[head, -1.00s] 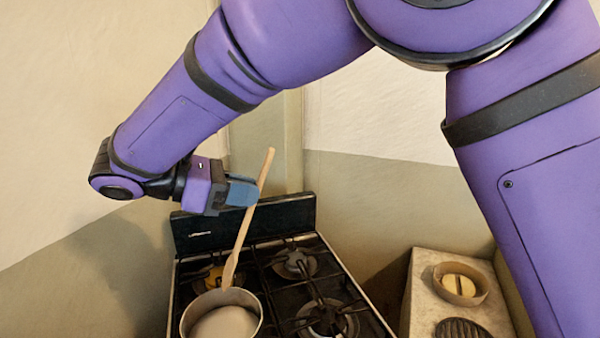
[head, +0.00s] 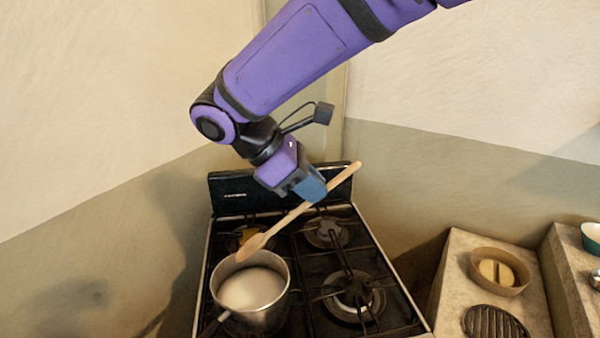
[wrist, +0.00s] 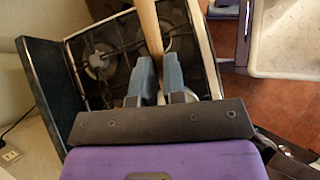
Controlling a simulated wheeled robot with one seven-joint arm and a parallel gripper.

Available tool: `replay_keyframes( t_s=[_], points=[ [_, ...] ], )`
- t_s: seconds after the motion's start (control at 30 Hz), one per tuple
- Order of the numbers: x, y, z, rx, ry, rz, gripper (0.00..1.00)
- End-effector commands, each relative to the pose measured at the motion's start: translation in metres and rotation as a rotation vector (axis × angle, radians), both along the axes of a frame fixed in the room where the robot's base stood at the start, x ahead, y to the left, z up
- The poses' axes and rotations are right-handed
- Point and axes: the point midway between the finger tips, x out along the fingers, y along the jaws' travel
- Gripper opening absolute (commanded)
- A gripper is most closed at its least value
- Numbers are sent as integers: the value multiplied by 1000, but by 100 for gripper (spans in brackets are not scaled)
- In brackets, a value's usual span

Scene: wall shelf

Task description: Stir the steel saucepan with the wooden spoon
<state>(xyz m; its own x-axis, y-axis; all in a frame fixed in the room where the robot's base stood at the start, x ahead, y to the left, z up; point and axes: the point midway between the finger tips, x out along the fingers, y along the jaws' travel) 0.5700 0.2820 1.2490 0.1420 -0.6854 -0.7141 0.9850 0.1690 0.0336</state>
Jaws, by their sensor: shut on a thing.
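The steel saucepan (head: 277,313) stands on the front left of the stove, with a pale, whitish content inside. The wooden spoon (head: 279,224) is held slantwise, its handle end up to the right and its bowl down to the left. The spoon's bowl overlaps the pan's far rim in the head view; I cannot tell whether it touches. My gripper (head: 314,188) is shut on the spoon's handle, above the back of the stove. In the wrist view, the handle (wrist: 149,28) passes between the blue fingers of my gripper (wrist: 158,68); the spoon's bowl is out of that view.
The black stove (head: 318,274) has several burners with grates and a raised back panel (head: 230,192). To the right, a stone counter (head: 455,262) bears a tan round dish (head: 499,286) and a dark ribbed round piece (head: 494,322). Walls close off the left and back.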

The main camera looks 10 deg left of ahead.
Motion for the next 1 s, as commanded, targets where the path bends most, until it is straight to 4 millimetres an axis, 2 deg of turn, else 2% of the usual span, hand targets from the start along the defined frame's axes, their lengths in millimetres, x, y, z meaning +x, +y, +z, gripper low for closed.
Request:
replay_keyframes(
  t_s=[1.0],
  points=[
    [1, -74, -73, 632, 195, -167, 0]
  ],
)
